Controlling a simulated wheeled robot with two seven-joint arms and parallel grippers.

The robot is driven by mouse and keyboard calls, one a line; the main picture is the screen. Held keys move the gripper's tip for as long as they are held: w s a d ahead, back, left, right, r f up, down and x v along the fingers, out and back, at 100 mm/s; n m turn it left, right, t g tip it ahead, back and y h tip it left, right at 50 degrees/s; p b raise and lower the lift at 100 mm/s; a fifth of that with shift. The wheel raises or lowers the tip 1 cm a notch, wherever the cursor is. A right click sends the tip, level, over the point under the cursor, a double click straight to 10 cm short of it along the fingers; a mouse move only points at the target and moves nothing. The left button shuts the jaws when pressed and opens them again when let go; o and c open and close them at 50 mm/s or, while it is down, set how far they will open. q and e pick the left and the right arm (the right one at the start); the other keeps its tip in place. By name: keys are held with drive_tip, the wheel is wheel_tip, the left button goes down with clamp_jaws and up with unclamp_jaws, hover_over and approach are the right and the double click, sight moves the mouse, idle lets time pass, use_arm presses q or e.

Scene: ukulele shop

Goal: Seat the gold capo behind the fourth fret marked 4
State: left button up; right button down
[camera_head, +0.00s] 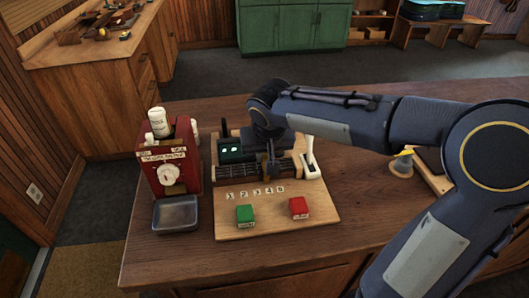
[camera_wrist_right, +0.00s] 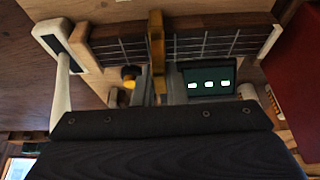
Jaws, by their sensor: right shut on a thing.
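The fretboard neck (camera_head: 240,175) lies on a wooden board (camera_head: 290,226), with labels 1 to 5 (camera_head: 255,192) in front. My right gripper (camera_head: 270,164) points down at the neck, roughly in line with the label 4. In the right wrist view the gold capo (camera_wrist_right: 156,45) stands between my fingers, crossing the neck (camera_wrist_right: 200,45). My right gripper is shut on it. I cannot tell whether the capo touches the strings. In the head view the gripper mostly hides the capo. My left gripper is not in view.
A white lever (camera_head: 309,160) stands at the neck's right end. A dark display (camera_head: 230,150) with lit squares is behind the neck. Green (camera_head: 245,214) and red (camera_head: 298,207) blocks sit in front. A red machine (camera_head: 150,178) and grey tray (camera_head: 176,213) stand left.

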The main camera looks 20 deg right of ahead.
drive_tip(key=c, duration=1.8)
unclamp_jaws()
drive_tip(key=shift+o, duration=0.2)
drive_tip(key=p+v, duration=0.6)
drive_tip(key=v, duration=0.5)
drive_tip(key=shift+p, duration=0.35)
drive_tip(key=s+f+y, duration=0.2)
drive_tip(key=s+f, duration=0.1)
drive_tip(key=s, duration=0.6)
drive_tip(key=s+f+n+t+y, duration=0.1)
drive_tip(key=s+f+y, duration=0.2)
drive_tip(key=s, duration=0.6)
drive_tip(key=shift+a+f, duration=0.2)
drive_tip(key=shift+a, duration=0.05)
